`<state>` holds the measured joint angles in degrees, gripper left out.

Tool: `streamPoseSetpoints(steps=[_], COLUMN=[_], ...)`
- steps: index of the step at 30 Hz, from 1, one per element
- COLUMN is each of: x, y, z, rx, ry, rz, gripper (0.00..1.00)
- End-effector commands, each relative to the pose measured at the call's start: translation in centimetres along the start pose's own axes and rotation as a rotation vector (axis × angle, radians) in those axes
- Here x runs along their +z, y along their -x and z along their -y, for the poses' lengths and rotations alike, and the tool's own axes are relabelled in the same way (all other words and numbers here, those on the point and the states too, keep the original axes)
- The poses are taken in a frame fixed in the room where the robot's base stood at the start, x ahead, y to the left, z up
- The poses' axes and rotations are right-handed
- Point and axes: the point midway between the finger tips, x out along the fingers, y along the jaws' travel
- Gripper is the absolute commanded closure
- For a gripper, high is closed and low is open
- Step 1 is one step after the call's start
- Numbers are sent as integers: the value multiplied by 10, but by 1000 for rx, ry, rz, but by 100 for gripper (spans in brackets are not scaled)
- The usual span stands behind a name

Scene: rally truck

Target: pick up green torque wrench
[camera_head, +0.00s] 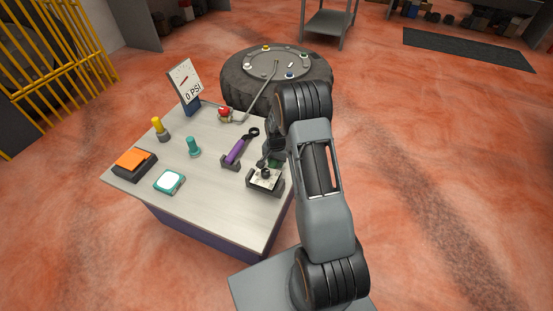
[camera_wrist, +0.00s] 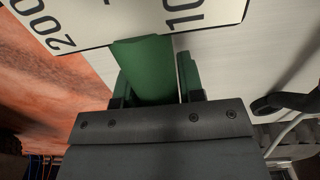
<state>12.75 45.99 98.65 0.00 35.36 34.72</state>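The green torque wrench (camera_head: 277,161) shows only as a small green patch beside my gripper, near the right edge of the table. My arm hides most of it. In the wrist view, a green handle-like piece (camera_wrist: 146,68) lies between the two fingers of my gripper (camera_wrist: 158,88). A thin gap seems to show on its right side. I cannot tell whether the fingers press on it. My gripper (camera_head: 270,158) is low over the table, just behind a dark holder with a white plate.
The white plate (camera_head: 263,179) carries large numbers in the wrist view. A purple-handled wrench (camera_head: 237,151) lies to the left. The table (camera_head: 215,205) also holds a gauge (camera_head: 184,82), an orange-topped box (camera_head: 133,161) and a teal knob (camera_head: 193,147). A tire (camera_head: 237,87) lies behind.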

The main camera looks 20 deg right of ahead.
Motion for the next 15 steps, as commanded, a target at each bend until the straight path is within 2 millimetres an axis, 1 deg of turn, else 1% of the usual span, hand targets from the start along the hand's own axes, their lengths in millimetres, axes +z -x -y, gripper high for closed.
streamPoseSetpoints(steps=[1,10,11,15], x=[0,0,0,-1], y=[0,0,0,1], z=[0,0,0,0], rx=[0,0,0,-1], ry=[0,0,0,0], rz=[0,0,0,-2], gripper=[69,98,100,100])
